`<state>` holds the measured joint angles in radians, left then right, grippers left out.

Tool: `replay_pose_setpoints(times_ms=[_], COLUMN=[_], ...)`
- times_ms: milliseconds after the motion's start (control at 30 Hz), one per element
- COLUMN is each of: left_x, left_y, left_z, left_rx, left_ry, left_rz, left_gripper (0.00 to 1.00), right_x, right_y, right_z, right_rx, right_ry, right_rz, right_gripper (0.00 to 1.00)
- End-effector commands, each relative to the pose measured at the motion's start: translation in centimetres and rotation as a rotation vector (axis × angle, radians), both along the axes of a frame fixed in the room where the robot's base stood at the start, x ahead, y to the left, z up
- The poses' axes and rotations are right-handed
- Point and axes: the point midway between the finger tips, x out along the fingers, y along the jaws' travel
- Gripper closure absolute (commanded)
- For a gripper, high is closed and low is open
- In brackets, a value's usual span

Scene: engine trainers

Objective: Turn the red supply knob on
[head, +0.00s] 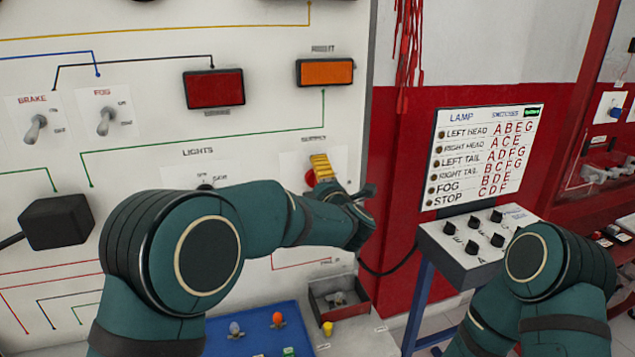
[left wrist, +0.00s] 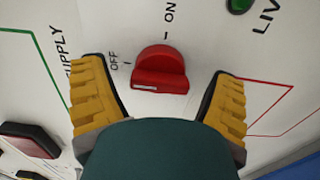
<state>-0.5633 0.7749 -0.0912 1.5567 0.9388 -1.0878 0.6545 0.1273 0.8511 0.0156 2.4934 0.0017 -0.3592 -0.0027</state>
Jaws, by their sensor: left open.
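The red supply knob (left wrist: 160,72) sits on the white panel, with OFF printed to its left and ON above it in the left wrist view. Its raised bar lies nearly level in that view, with a white mark at the left, on the OFF side. My left gripper (left wrist: 158,82) is open, with one yellow finger on each side of the knob and a visible gap to both. In the head view the knob (head: 310,179) shows partly beside the yellow finger of my left gripper (head: 321,168). My right arm shows at lower right; its gripper is out of view.
A green lamp (left wrist: 239,5) is above right of the knob in the left wrist view. Toggle switches (head: 36,129) and a black box (head: 56,221) are on the panel's left. A blue tray (head: 235,325) and a switch box (head: 480,240) stand lower down.

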Motion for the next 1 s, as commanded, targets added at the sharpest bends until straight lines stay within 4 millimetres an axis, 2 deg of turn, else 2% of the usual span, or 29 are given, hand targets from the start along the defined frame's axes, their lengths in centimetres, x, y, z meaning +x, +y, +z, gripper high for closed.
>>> replay_pose_setpoints(times_ms=[300, 333, 467, 500, 533, 767, 1000], left_x=[0.28, 0.28, 0.26, 0.26, 0.26, 0.24, 0.22], left_y=[0.09, 0.09, 0.08, 0.08, 0.08, 0.07, 0.05], left_z=[0.0, 0.0, 0.0, 0.0, 0.0, 0.02, 0.09], left_rx=[0.0, 0.0, 0.0, 0.0, 0.0, 0.008, 0.085], left_ry=[0.0, 0.0, 0.0, 0.0, 0.0, 0.002, 0.029], left_rz=[0.0, 0.0, 0.0, 0.0, 0.0, 0.0, 0.0], left_gripper=[0.14, 0.18, 0.64, 0.78, 0.83, 0.83, 0.83], right_x=[0.01, 0.0, 0.0, 0.0, 0.0, -0.01, -0.16], right_y=[0.0, 0.0, 0.0, 0.0, 0.0, 0.0, 0.03], right_z=[-0.01, -0.01, -0.01, -0.01, -0.01, 0.09, 0.95], right_rx=[0.0, 0.0, 0.0, 0.0, 0.0, 0.0, 0.001], right_ry=[0.0, 0.0, 0.0, 0.0, 0.0, 0.0, 0.004], right_rz=[0.0, 0.0, 0.0, 0.0, 0.0, 0.0, 0.0], right_gripper=[0.17, 0.17, 0.17, 0.17, 0.17, 0.17, 0.17])
